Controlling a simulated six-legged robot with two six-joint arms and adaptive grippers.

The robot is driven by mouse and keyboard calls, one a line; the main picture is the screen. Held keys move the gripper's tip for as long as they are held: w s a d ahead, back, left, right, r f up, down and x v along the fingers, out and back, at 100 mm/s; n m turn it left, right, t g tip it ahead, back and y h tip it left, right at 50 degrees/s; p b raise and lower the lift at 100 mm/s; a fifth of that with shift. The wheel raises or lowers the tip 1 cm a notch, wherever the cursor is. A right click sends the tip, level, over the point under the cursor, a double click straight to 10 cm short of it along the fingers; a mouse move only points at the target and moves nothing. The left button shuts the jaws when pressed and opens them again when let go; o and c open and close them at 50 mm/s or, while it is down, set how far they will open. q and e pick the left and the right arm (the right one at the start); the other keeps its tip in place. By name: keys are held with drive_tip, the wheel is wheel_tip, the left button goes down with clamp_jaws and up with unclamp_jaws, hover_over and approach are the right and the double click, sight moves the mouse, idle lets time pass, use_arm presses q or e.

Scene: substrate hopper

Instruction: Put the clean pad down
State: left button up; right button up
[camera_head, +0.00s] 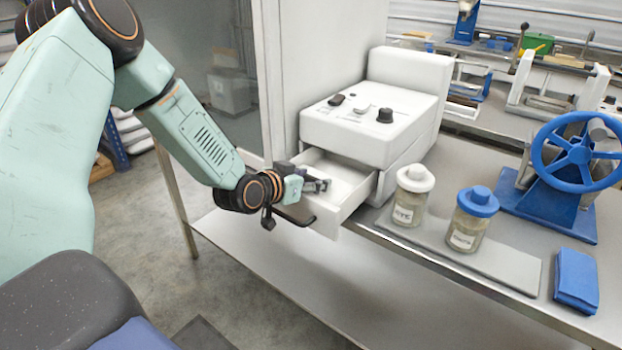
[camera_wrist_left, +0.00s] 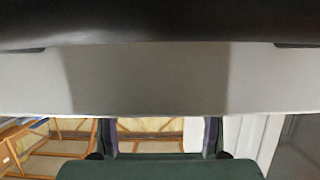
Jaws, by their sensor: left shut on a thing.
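My left gripper (camera_head: 318,185) reaches over the front rim of the open white drawer (camera_head: 355,198), its fingertips just inside. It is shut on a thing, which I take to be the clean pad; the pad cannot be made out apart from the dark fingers. In the left wrist view the fingers (camera_wrist_left: 160,135) pass behind the pale drawer front (camera_wrist_left: 150,80), and their tips are hidden. The dark drawer handle (camera_head: 297,216) hangs on the drawer front and fills the top of the left wrist view (camera_wrist_left: 150,20). My right gripper is out of view.
The drawer belongs to a white device (camera_head: 350,130) with dark knobs. To its right, a white-lidded jar (camera_head: 410,205) and a blue-lidded jar (camera_head: 468,228) stand on a grey mat (camera_head: 515,268). A folded blue cloth (camera_head: 576,278) lies beside it. A blue handwheel machine (camera_head: 570,165) stands behind.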

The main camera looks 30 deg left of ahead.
use_arm(q)
drive_tip(key=shift+w+f, duration=0.2)
drive_tip(key=shift+f, duration=0.25)
drive_tip(key=o, duration=0.7)
drive_tip(key=shift+d, duration=0.1)
drive_tip(key=o, duration=0.5)
drive_tip(key=shift+s, duration=0.25)
drive_tip(key=shift+w, duration=0.1)
drive_tip(key=shift+w, duration=0.1)
